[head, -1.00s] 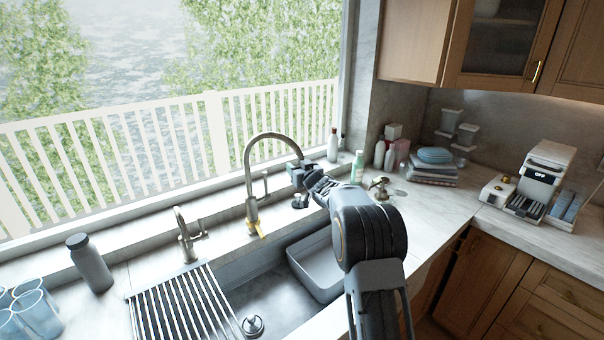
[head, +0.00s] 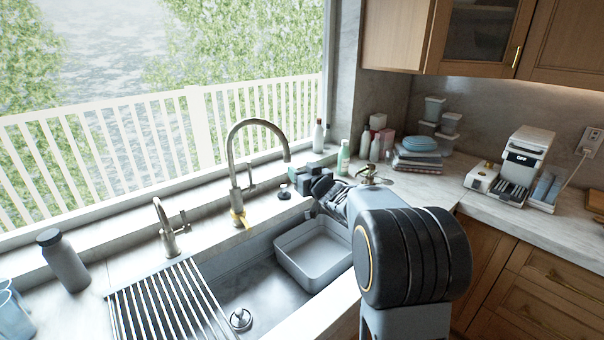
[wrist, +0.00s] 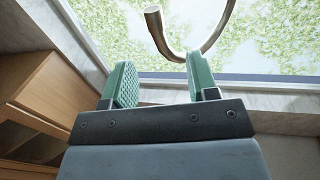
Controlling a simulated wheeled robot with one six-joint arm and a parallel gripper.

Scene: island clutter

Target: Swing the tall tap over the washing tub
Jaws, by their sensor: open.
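The tall tap (head: 233,160) is a brushed-metal gooseneck behind the sink, its spout arching to the right. In the head view the spout's end appears above the back left part of the washing tub; the exact depth is hard to tell. The washing tub (head: 298,281) is a grey rectangular basin in the right of the sink. My gripper (head: 306,178) is to the right of the spout end and lower, apart from it. In the wrist view my gripper (wrist: 160,82) shows two separated green fingers with nothing between them, and the tap's curved spout (wrist: 160,35) beyond them.
A shorter tap (head: 166,228) and a drying rack (head: 170,302) are at the left of the sink (head: 262,292). A dark bottle (head: 62,262) stands farther left. Bottles, including a green one (head: 343,158), and a soap dispenser (head: 368,174) are behind my arm.

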